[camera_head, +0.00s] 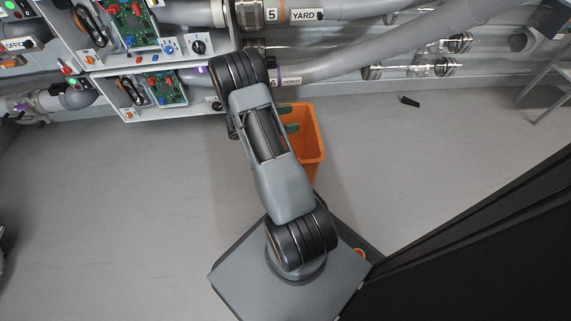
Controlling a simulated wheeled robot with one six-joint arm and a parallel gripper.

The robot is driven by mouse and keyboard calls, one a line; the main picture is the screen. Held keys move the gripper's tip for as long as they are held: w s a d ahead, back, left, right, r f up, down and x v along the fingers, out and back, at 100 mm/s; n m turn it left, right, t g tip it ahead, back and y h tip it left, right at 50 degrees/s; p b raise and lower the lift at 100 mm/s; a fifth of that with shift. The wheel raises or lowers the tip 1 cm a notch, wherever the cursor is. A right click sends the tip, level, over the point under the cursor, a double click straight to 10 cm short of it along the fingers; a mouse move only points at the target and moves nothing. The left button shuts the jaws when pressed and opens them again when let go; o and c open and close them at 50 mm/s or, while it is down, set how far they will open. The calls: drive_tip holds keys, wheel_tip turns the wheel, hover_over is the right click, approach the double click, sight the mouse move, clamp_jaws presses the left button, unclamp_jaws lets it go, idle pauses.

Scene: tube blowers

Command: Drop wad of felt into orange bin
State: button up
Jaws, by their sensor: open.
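The orange bin (311,151) stands on the grey floor just right of my arm, below the wall pipes. My arm covers its left part. Two short dull green pieces stick out from behind my arm over the bin's upper left. They look like the two fingertips of my gripper (290,120), set apart with a gap between them. The rest of my gripper is hidden behind my arm. I cannot make out a separate wad of felt. The lower inside of the bin is partly hidden.
Grey pipes run along the wall, with a YARD label (303,15) and a DEPOT label (291,81). Control panels (160,88) with green boards are at the upper left. A small black object (409,101) lies on the floor. A dark panel (500,255) fills the lower right. Floor on the left is clear.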

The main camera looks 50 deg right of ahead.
drive_tip(key=shift+r, duration=0.1)
drive_tip(key=s+a+r+p, duration=0.6)
drive_tip(key=s+a+r, duration=0.3)
drive_tip(key=r, duration=0.3)
drive_tip(key=shift+s+r, duration=0.4)
drive_tip(key=shift+s, duration=0.45)
